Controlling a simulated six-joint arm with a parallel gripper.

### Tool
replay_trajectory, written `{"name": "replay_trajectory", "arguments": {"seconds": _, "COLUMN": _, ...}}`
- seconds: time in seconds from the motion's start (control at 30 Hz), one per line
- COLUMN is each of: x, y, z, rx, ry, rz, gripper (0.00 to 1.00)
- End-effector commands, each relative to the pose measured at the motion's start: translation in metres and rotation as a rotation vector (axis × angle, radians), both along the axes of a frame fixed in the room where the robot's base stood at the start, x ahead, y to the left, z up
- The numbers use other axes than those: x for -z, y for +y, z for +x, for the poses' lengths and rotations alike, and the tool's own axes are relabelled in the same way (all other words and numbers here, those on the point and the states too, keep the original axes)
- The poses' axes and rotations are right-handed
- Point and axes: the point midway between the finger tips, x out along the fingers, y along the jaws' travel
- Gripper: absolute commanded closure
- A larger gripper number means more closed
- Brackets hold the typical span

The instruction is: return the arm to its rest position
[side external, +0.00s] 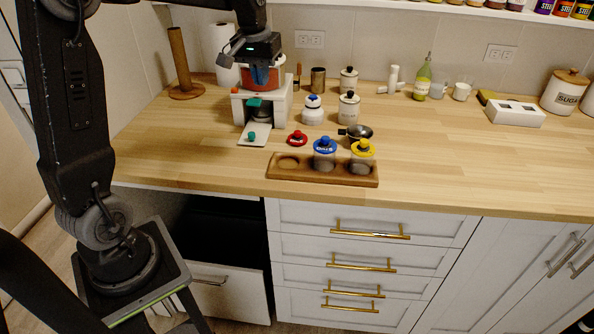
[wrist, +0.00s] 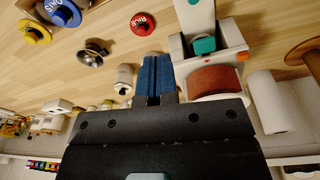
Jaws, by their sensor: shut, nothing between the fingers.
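I cannot tell the exact height of the gripper above the stand.
A wooden tray (side external: 322,176) holds jars with blue and yellow lids; its left hollow is empty. A red lid (side external: 297,138), a metal scoop (side external: 358,132) and white canisters (side external: 348,108) stand nearby. A paper towel roll (side external: 224,50) and wooden post (side external: 181,62) are behind left. The right counter front is clear.

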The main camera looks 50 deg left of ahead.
Motion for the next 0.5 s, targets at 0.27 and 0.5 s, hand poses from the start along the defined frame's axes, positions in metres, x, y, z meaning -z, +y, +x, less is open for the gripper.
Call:
{"name": "replay_trajectory", "arguments": {"seconds": 0.27, "x": -0.031, "y": -0.11, "z": -0.085, "rx": 0.265, "ry": -0.154, "rz": 0.069, "gripper": 1.0}}
{"name": "replay_trajectory", "arguments": {"seconds": 0.5, "x": -0.017, "y": -0.165, "z": -0.162, "rx": 0.464, "ry": -0.279, "rz": 0.106, "gripper": 1.0}}
